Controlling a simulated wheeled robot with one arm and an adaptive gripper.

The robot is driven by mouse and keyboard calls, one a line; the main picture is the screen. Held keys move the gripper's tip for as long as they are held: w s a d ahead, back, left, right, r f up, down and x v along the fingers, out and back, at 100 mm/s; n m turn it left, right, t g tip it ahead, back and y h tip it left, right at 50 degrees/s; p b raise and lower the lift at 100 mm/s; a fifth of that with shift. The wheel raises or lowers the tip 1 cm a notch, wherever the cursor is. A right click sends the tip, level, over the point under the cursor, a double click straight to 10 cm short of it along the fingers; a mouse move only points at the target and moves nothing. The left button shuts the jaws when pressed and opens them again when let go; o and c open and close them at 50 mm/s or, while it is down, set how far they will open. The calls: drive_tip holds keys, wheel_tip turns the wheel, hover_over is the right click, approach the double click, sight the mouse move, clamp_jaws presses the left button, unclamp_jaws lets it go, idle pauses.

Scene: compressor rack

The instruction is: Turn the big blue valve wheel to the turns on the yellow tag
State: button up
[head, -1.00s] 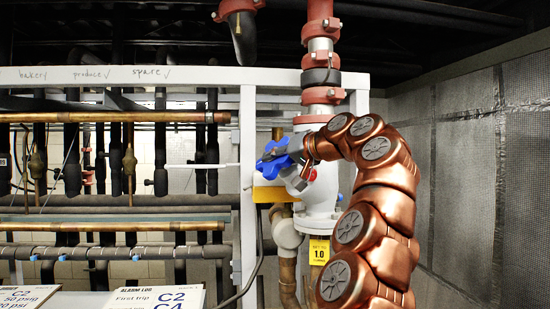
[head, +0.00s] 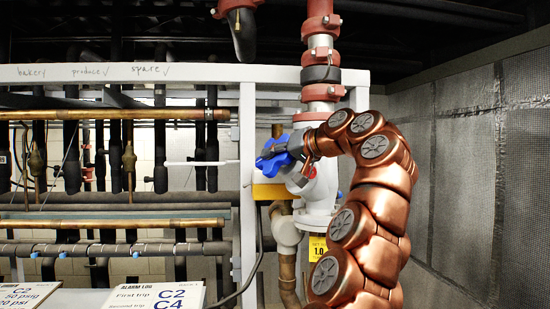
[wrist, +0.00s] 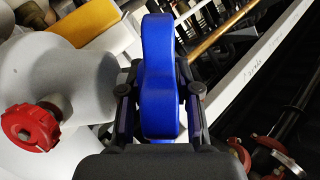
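The big blue valve wheel (head: 271,157) is on the left side of a white valve body (head: 321,191). In the wrist view one blue lobe of the wheel (wrist: 160,75) fills the space between my fingers. My gripper (head: 293,146) is at the wheel in the head view, its fingers partly hidden by the wheel and my wrist. In the wrist view my gripper (wrist: 160,92) has a finger against each side of the lobe. The yellow tag (head: 318,246) hangs below the valve and reads 1.0; my arm covers its right part.
A small red handwheel (wrist: 30,126) is on the valve body, close to my gripper; it also shows in the head view (head: 309,171). A white frame post (head: 248,180) stands left of the wheel. A yellow block (head: 272,192) is just below the wheel.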

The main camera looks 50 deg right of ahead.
drive_tip(key=v, duration=1.2)
idle(0.3)
idle(0.3)
